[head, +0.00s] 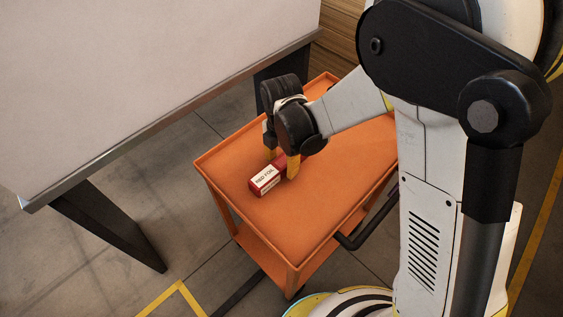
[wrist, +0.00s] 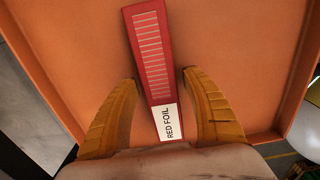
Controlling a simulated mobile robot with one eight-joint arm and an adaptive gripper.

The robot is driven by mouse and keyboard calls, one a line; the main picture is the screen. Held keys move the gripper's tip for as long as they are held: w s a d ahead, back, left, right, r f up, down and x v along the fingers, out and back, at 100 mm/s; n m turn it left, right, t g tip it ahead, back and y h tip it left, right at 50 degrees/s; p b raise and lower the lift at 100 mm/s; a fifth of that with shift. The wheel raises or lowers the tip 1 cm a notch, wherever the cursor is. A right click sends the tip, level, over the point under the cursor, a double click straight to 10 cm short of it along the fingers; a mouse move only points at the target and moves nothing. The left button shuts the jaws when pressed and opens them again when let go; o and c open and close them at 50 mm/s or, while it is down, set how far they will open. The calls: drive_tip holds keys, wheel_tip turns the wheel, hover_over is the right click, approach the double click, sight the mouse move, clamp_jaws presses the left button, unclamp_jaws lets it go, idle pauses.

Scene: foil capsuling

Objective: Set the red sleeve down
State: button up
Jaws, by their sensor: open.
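The red sleeve (head: 264,178) is a long red box with a white label reading "RED FOIL". It lies flat on the top of the orange cart (head: 310,205). In the wrist view the red sleeve (wrist: 151,52) runs lengthwise between the two fingers, its labelled end nearest my palm. My gripper (head: 281,164) is low over the cart, with its yellow fingers on either side of the sleeve. In the wrist view my gripper (wrist: 162,95) is open, with a gap showing between the sleeve and each finger. My gripper hides part of the sleeve in the head view.
The cart top has a raised rim and is otherwise clear. A large pale table (head: 150,80) with a metal edge and dark legs stands to the left of the cart. The cart has a lower shelf (head: 250,252) and a dark handle (head: 368,226) near my body.

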sight(281, 162)
wheel_tip(281, 162, up, 12)
drive_tip(key=p, duration=0.5)
drive_tip(key=s+d+r+m+t, duration=0.2)
drive_tip(key=s+d+r+m, duration=0.1)
drive_tip(key=d+m, duration=0.4)
drive_tip(key=s+d+r+m+t, duration=0.2)
drive_tip(key=s+d+r+m, duration=0.2)
drive_tip(key=m, duration=0.7)
drive_tip(key=s+d+r+m+t, duration=0.3)
drive_tip(key=d+r+m, duration=0.4)
drive_tip(key=d+m, duration=0.2)
drive_tip(key=shift+s+d+m, duration=0.3)
drive_tip(key=shift+s+d, duration=0.05)
drive_tip(key=shift+d, duration=0.8)
